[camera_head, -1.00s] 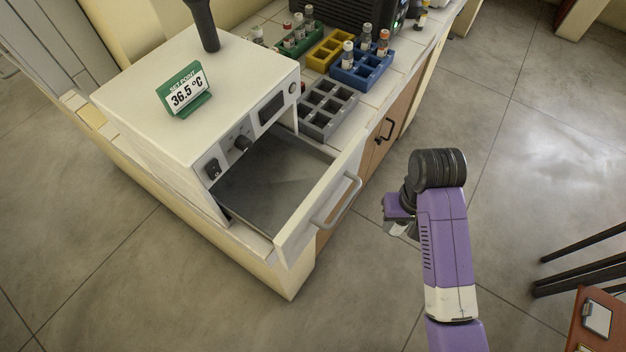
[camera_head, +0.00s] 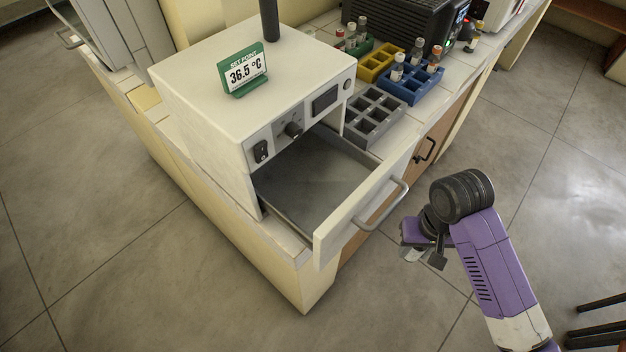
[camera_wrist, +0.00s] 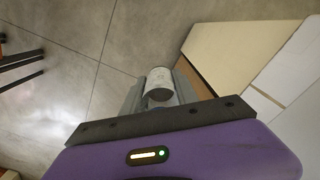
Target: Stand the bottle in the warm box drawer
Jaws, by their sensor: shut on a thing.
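The warm box (camera_head: 205,105) is a white cabinet on the bench with a green 36.5 °C sign on top. Its drawer (camera_head: 340,228) is pulled out, and its grey floor looks bare. My gripper (camera_head: 428,256) is to the right of the drawer front and its handle, outside the drawer. In the wrist view my gripper (camera_wrist: 160,98) is shut on the bottle (camera_wrist: 159,80), which shows a whitish round end and pale side between the fingers. In the head view the bottle is mostly hidden by my wrist.
A grey empty rack (camera_head: 374,118) stands beside the box. Blue (camera_head: 412,88), yellow (camera_head: 381,62) and green racks, some with small vials, stand behind it. A black device (camera_head: 405,25) is at the back. Open floor lies right of the bench. Dark legs show at the right edge.

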